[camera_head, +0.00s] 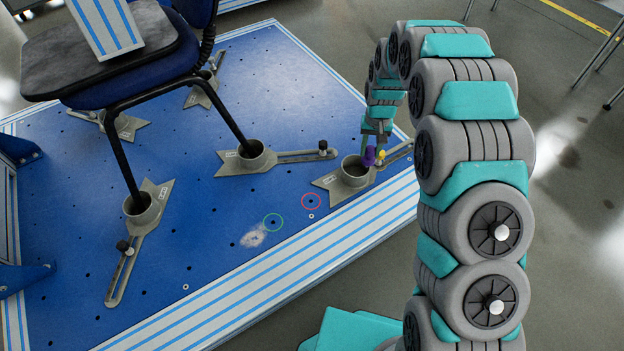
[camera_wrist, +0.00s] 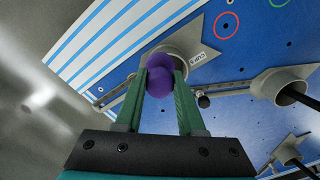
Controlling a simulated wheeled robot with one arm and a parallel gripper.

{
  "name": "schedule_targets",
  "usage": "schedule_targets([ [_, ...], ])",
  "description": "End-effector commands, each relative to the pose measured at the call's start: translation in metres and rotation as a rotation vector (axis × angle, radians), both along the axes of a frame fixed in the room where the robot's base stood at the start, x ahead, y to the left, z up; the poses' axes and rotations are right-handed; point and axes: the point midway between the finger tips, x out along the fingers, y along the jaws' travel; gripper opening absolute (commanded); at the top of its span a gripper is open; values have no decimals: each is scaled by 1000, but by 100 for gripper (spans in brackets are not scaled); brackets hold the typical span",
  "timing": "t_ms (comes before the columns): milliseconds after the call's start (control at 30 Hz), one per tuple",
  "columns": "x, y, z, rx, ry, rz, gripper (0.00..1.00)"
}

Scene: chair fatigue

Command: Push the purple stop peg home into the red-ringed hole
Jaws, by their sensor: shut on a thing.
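The purple stop peg (camera_head: 369,155) is held between the fingers of my gripper (camera_head: 373,147), above or beside a grey cup clamp (camera_head: 332,182) at the plate's right front. In the wrist view the peg (camera_wrist: 157,83) shows as a rounded purple piece between the two green fingers. The gripper is shut on it. The red-ringed hole (camera_head: 311,201) is empty in the blue plate (camera_head: 230,255), left of and nearer than the gripper. It also shows in the wrist view (camera_wrist: 227,25), at the upper right, apart from the peg. The peg's lower end is hidden.
A green-ringed hole (camera_head: 273,222) lies left of the red one, by a pale worn patch (camera_head: 253,238). Other slotted cup clamps (camera_head: 238,162) hold the legs of a blue chair (camera_head: 140,65). A small yellow piece (camera_head: 381,155) is beside the peg. Plate around the red ring is clear.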

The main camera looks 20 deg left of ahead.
Motion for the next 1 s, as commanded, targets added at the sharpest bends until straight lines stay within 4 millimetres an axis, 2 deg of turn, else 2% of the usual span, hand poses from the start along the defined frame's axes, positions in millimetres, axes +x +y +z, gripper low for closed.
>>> schedule_targets([
  [33, -10, 26, -21, -1, 1, 32, 0],
  [200, -43, 95, -55, -2, 0, 105, 0],
  [300, -61, 124, -69, -1, 2, 137, 0],
  [400, -74, 143, -78, -3, 2, 157, 0],
  [600, -84, 157, -83, -2, 1, 173, 0],
  [1000, -85, 156, -82, -3, 1, 182, 0],
])
